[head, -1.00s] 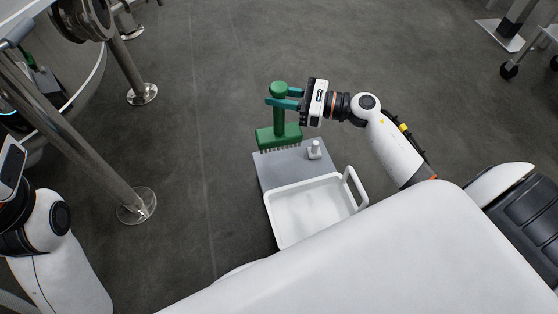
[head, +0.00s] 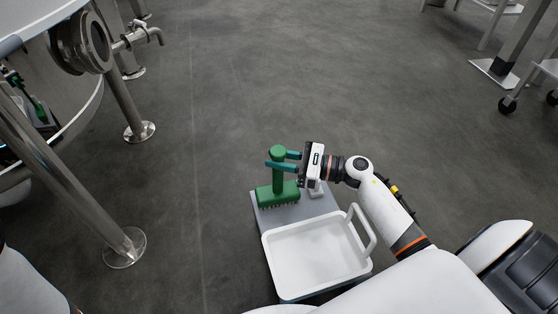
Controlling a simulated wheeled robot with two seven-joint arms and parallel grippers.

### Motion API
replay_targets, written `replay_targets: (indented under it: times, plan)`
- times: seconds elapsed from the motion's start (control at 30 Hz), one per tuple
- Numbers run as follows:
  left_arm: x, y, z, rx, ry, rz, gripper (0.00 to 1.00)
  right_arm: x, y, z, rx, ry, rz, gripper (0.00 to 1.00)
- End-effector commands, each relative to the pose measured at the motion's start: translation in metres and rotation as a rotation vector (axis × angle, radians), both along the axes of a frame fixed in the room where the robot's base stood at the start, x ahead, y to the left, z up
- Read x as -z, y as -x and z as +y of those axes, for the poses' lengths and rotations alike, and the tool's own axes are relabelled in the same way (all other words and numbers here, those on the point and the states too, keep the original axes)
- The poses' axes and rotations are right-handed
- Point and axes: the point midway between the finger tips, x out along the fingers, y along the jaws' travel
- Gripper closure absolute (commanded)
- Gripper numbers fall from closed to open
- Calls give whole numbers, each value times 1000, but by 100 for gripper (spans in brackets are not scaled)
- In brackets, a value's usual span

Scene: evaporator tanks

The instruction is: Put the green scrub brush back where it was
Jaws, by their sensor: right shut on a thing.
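The green scrub brush (head: 278,180) is upright, bristles down, over the grey platform (head: 312,208) at the far end of the white tray (head: 315,251). My right gripper (head: 283,160) is shut on the brush's handle, just below its round knob, with the arm coming in from the right. The bristles are at or just above the platform; I cannot tell whether they touch. My left gripper is out of the picture; only part of my left arm shows at the lower left edge.
A steel tank (head: 40,100) on metal legs with round floor plates stands at the left, with a tap (head: 138,37) on it. The white tray has a raised handle (head: 362,232) at its right. A wheeled stand (head: 540,75) is at the upper right. The grey floor between is clear.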

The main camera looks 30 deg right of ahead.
Motion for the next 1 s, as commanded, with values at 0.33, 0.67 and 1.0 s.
replay_targets:
  times: [0.33, 0.67, 1.0]
  plan:
    - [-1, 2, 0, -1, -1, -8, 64, 2, 0, 0, 0, -1, 1, 52]
    - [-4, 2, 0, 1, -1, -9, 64, -2, 0, 0, 0, -1, 1, 52]
    - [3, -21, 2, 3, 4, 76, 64, -3, 41, -46, 2, 0, 6, 52]
